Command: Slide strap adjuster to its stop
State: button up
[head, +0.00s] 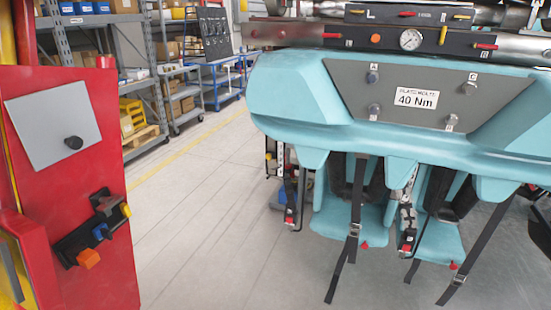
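Several black straps hang below the teal coaster car (290,90). One strap (358,185) hangs in front of the left seat (328,215) and carries a small buckle-like adjuster (354,230) partway down, above its loose tail. Another strap (480,240) hangs at an angle at the right, with a similar small adjuster (458,280) near its lower end. A third strap (420,230) hangs between them. The stops on the straps are too small to make out. My gripper is not in view.
A red cabinet (75,190) with a grey plate and a black fixture stands close at the left. Shelving (110,60) and a blue cart (222,80) stand behind. Grey floor (210,200) is clear between cabinet and car. Red-knobbed levers (290,215) hang beside the seats.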

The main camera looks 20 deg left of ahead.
aim_at(270, 154)
jog(key=i+j+u, duration=0.35)
jog(key=i+j, duration=0.6)
jog(key=j, duration=0.1)
